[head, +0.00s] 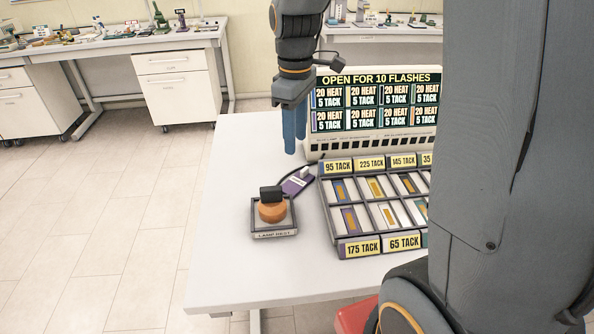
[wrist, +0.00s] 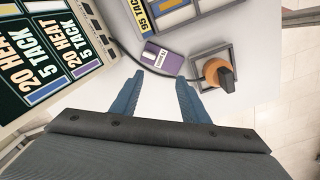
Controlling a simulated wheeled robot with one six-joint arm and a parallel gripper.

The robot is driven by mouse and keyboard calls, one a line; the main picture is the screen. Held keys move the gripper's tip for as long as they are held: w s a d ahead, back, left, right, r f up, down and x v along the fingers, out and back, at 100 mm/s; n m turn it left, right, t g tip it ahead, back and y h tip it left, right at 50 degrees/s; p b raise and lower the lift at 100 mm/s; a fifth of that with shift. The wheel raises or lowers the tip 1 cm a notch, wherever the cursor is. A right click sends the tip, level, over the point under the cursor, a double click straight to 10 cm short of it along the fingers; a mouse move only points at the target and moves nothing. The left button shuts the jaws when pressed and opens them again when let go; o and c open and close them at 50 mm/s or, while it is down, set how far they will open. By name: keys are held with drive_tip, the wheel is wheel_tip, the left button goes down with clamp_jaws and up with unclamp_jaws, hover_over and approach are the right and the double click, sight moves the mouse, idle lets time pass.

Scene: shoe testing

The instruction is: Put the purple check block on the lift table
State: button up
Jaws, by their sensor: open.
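A flat purple block (head: 297,184) with a pale label lies on the white table, between the lamp nest and the sample tray. I take it for the purple check block, which also shows in the wrist view (wrist: 176,64), just beyond the fingertips. My gripper (head: 295,145) points down above the table, behind the block in the head view. Its blue fingers (wrist: 160,79) are apart with nothing between them. I cannot pick out a lift table in either view.
The lamp nest (head: 275,235) holds an orange lamp with a black handle (head: 271,206). A dark cable runs by the block. A tray (head: 323,212) of colored samples stands right, before a display board (head: 378,78). My arm hides the right side. The table's front left is clear.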

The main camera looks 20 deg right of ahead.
sight(303, 171)
drive_tip(key=shift+d+f+n, duration=0.15)
drive_tip(key=shift+f+n, duration=0.05)
drive_tip(key=shift+n, duration=0.8)
drive_tip(key=shift+c, duration=0.9)
drive_tip(key=n, duration=0.4)
drive_tip(key=d+f+n, duration=0.1)
drive_tip(key=n, duration=0.3)
drive_tip(key=f+n, duration=0.1)
drive_tip(key=n, duration=0.4)
drive_tip(key=shift+w+d+f, duration=0.15)
drive_tip(key=shift+f, duration=0.1)
drive_tip(key=shift+w+d+f+p, duration=0.15)
drive_tip(key=shift+f+p, duration=0.7)
drive_tip(key=shift+f, duration=1.1)
drive_tip(key=shift+s+d+f+p, duration=0.1)
drive_tip(key=shift+f+p, duration=0.7)
drive_tip(key=shift+f, duration=1.15)
clamp_jaws()
